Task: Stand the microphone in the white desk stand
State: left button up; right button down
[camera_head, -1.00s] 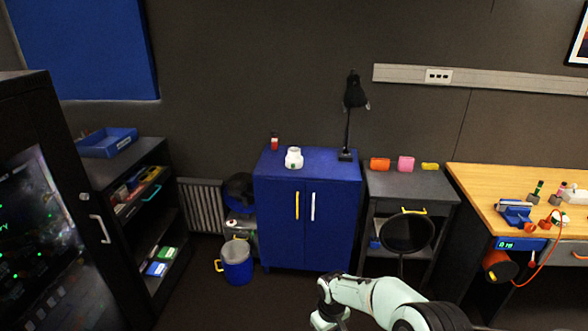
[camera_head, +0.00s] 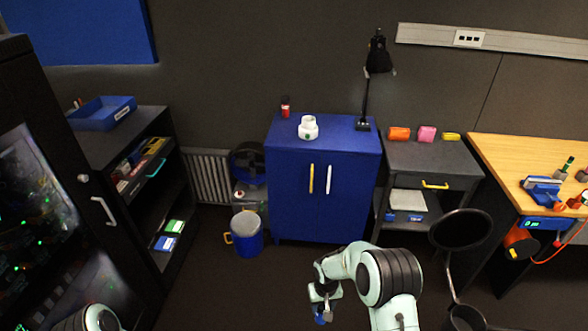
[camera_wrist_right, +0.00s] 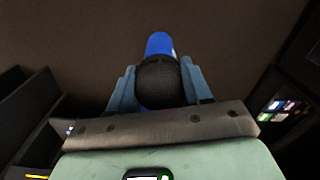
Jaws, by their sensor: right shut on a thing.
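The microphone (camera_wrist_right: 160,82) has a black round head and a blue body, and sits between the two fingers of my right gripper (camera_wrist_right: 157,88) in the right wrist view. In the head view a bit of its blue (camera_head: 320,316) shows below my right gripper (camera_head: 325,298), over the floor in front of the blue cabinet. The gripper is shut on it. A white, round, short stand (camera_head: 308,127) stands upright on the blue cabinet's top, well beyond the gripper and apart from it. My left gripper is out of view; only part of my left arm shows at the bottom left.
A round black hoop on a stand (camera_head: 461,230) stands right of my right arm. A blue bin (camera_head: 246,238) stands on the floor at left.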

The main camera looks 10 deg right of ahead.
aim_at(307, 126)
jog(key=i+l+u, duration=0.15)
jog(key=i, duration=0.4)
jog(key=i+l+u, duration=0.15)
jog(key=i, duration=0.4)
jog(key=i+l, duration=0.15)
jog(key=l, duration=0.15)
jog(key=i+l+u, duration=0.1)
jog(key=l, duration=0.2)
jog(key=i+l, duration=0.2)
jog(key=l+u, duration=0.05)
jog(key=l, duration=0.05)
